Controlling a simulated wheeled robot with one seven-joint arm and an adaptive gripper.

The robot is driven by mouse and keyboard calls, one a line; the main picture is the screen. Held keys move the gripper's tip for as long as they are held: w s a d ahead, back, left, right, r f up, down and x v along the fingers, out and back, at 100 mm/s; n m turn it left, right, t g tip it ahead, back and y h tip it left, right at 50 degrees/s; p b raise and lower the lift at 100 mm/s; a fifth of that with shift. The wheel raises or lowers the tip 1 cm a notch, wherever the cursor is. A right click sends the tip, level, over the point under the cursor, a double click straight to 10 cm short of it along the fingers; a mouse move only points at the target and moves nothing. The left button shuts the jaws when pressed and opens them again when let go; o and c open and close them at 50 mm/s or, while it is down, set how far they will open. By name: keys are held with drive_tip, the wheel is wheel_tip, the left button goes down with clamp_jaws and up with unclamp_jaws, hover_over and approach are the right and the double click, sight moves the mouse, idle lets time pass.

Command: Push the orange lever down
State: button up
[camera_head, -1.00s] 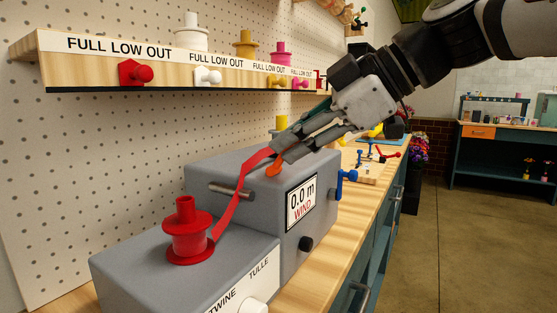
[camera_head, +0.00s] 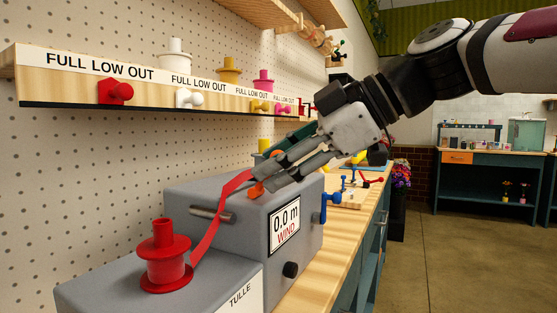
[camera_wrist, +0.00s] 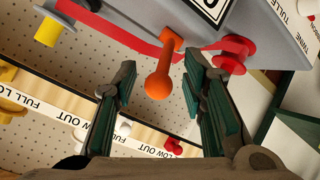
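The orange lever (camera_wrist: 159,80) has a round knob and sticks out of the grey winding machine (camera_head: 190,185). In the wrist view it lies between the two fingers of my gripper (camera_wrist: 158,78). The fingers are apart, with gaps on both sides of the knob. In the head view my gripper (camera_head: 262,177) is at the lever (camera_head: 256,188), partly in front of it; contact cannot be told. A red ribbon (camera_head: 222,212) runs from the red spool (camera_head: 166,258) up towards the lever. The machine's display (camera_head: 285,225) reads 0.0 m WIND.
A shelf (camera_head: 150,98) with spools and coloured knobs runs along the pegboard behind the machine. A yellow spool (camera_wrist: 47,32) shows in the wrist view.

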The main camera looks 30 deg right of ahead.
drive_tip(key=v, duration=1.2)
drive_tip(key=shift+a, duration=0.1)
idle(0.4)
